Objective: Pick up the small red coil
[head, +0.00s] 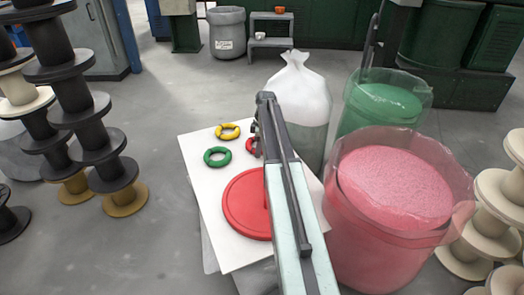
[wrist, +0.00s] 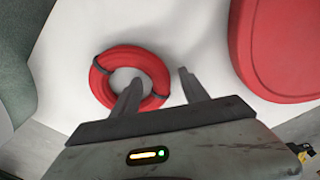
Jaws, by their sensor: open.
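The small red coil (wrist: 103,85) lies flat on the white board, a ring bound with dark bands. In the head view only a sliver of the red coil (head: 250,146) shows beside my arm, which hides the rest. My gripper (wrist: 160,77) is open and empty in the wrist view. Its left finger overlaps the coil's hole and lower rim. Its right finger is just outside the ring, to the right. The right part of the ring shows between the fingers. I cannot tell how far the fingertips are above the board.
The white board (head: 207,180) also holds a yellow coil (head: 228,131), a green coil (head: 217,157) and a large red disc (head: 243,205). A white sack (head: 300,90) and tubs of green (head: 385,105) and pink (head: 390,190) material stand right. Dark spools (head: 92,130) stand left.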

